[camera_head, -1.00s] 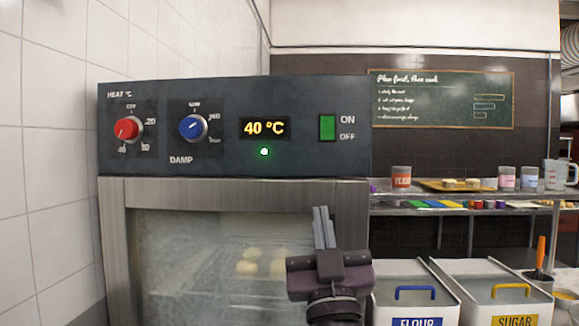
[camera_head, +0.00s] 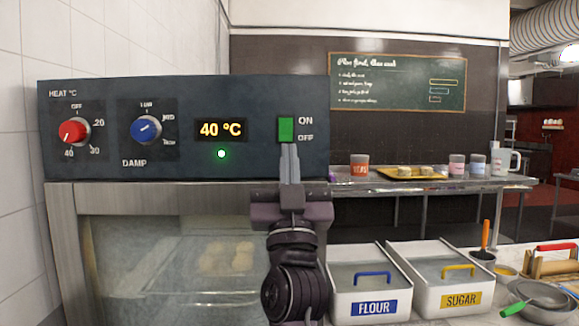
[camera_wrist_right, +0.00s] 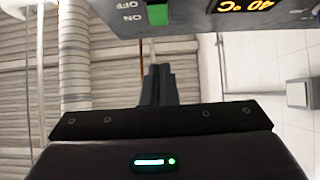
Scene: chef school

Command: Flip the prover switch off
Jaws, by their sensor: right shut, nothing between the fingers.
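The prover's dark control panel (camera_head: 255,165) fills the left half of the head view. Its green rocker switch (camera_head: 286,130) sits beside the ON and OFF labels. The display (camera_head: 221,130) reads 40 °C and a green lamp (camera_head: 221,154) glows below it. My right gripper (camera_head: 289,148) is shut and empty, pointing up, with its fingertips just under or at the switch's lower edge; I cannot tell whether they touch. In the right wrist view the switch (camera_wrist_right: 158,14) is at the top, upside down, above the fingers (camera_wrist_right: 157,70). My left gripper is out of view.
A red knob (camera_head: 74,131) and a blue knob (camera_head: 146,128) are left of the switch. The glass-fronted cabinet (camera_head: 120,220) below holds dough. White flour (camera_head: 350,300) and sugar (camera_head: 430,292) bins stand right of my arm. A metal shelf (camera_head: 440,184) is behind.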

